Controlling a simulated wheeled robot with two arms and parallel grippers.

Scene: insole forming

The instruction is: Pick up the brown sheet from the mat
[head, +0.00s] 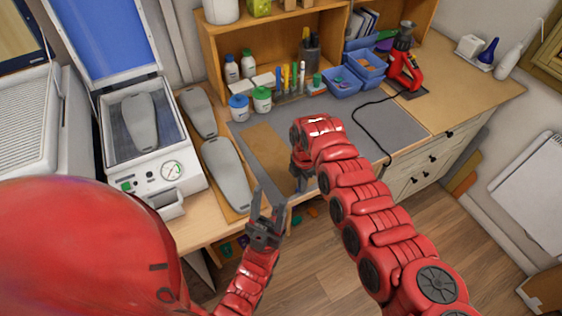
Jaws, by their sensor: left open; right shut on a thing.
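The brown sheet (265,150) lies on the grey mat (352,125) on the workbench, left of my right arm. My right gripper (300,178) is at the sheet's right edge and shut on it. The wrist hides most of the fingers and part of that edge. I cannot tell whether the sheet is lifted off the mat there. My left gripper (268,203) is open and empty near the bench's front edge, just in front of the sheet's near end.
Grey insole forms (226,172) lie left of the sheet. A press with an open blue lid (105,38) stands further left. Bottles (262,99), pens and blue bins (343,84) line the back. A red tool (404,68) with a black cable stands at the back right.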

